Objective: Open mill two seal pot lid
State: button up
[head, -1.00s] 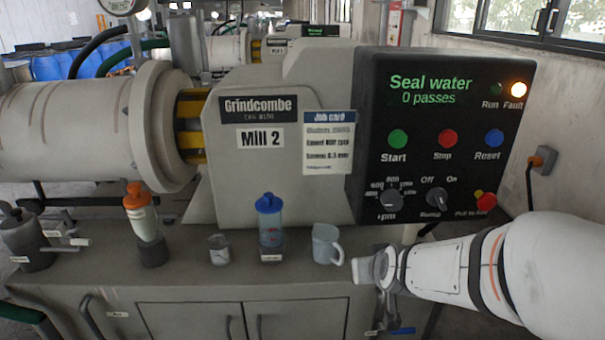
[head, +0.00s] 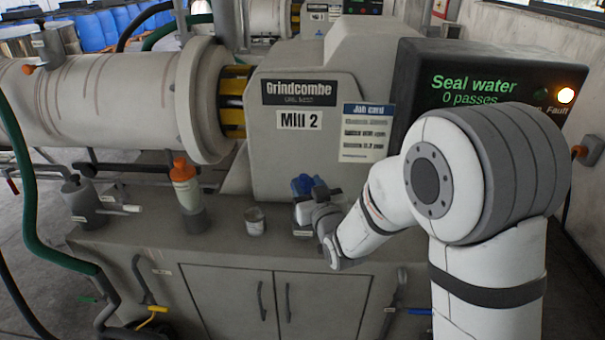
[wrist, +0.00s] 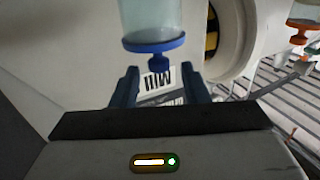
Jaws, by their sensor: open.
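The seal pot, a clear vessel with a blue lid (head: 304,185), stands on the bench in front of Mill 2. My gripper (head: 322,203) is right in front of it and hides most of its body. The wrist view shows the scene upside down: the clear pot body (wrist: 152,18), its blue lid (wrist: 155,46) and the lid's knob (wrist: 158,63). My gripper (wrist: 159,75) is open there, one finger on each side below the knob in the picture. The lid is on the pot. I cannot tell whether the fingers touch the knob.
The Mill 2 housing (head: 310,150) rises close behind. The control panel (head: 480,80) reads "Seal water 0 passes" with the Fault lamp lit. Green hose (head: 27,195) hangs at left.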

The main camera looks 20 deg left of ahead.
aim_at(305, 180)
jog(key=shift+x, duration=1.85)
